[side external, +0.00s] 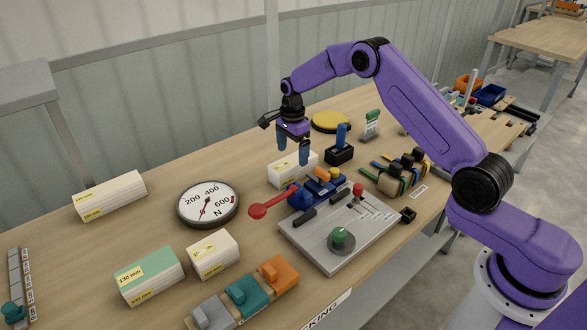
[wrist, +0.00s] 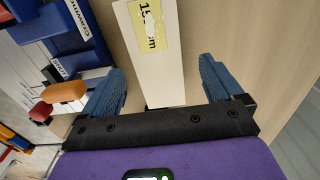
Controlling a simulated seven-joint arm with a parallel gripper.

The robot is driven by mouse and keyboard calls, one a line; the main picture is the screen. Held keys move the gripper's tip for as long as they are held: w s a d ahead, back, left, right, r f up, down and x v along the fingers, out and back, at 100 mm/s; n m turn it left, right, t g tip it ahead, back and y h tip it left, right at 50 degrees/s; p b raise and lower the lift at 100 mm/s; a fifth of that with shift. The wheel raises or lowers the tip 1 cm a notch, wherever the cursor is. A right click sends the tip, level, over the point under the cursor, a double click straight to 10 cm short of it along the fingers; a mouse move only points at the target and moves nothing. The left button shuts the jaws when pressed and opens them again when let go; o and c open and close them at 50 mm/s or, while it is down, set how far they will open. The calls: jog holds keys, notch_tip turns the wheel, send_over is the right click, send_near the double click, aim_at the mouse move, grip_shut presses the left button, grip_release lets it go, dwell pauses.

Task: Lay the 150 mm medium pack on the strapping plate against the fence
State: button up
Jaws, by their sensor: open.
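The 150 mm medium pack (side external: 285,173) is a pale, layered block with a yellow label. It lies on the bench behind the blue tool. My gripper (side external: 293,153) is open above it, fingers pointing down. In the wrist view the pack (wrist: 165,80) lies between the two blue fingers (wrist: 163,75), with a gap on each side; its label is partly washed out. A grey plate (side external: 318,250), apparently the strapping plate, lies in front, with black bars, a green knob and a red knob. I cannot tell which part is the fence. No pack is on it.
A blue tool (side external: 302,197) with a red lever (side external: 272,204) stands between pack and plate. A black-and-blue device (side external: 339,152) is close right of the pack. A round gauge (side external: 208,203), a green-topped pack (side external: 150,276) and other pale packs (side external: 110,196) stand left.

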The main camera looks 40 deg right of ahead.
aim_at(293, 160)
jog(key=shift+s+f, duration=0.15)
jog(key=shift+f, duration=2.5)
jog(key=shift+c, duration=0.3)
jog(key=c, duration=1.3)
jog(key=shift+o, duration=0.2)
notch_tip(293, 160, up, 17)
jog(key=s+a, duration=0.3)
jog(key=s, duration=0.8)
jog(key=s+a, duration=0.2)
jog(key=s, duration=0.8)
jog(key=shift+s+f, duration=0.15)
jog(key=shift+f, duration=1.3)
jog(key=shift+s+f, duration=0.15)
jog(key=shift+f, duration=1.3)
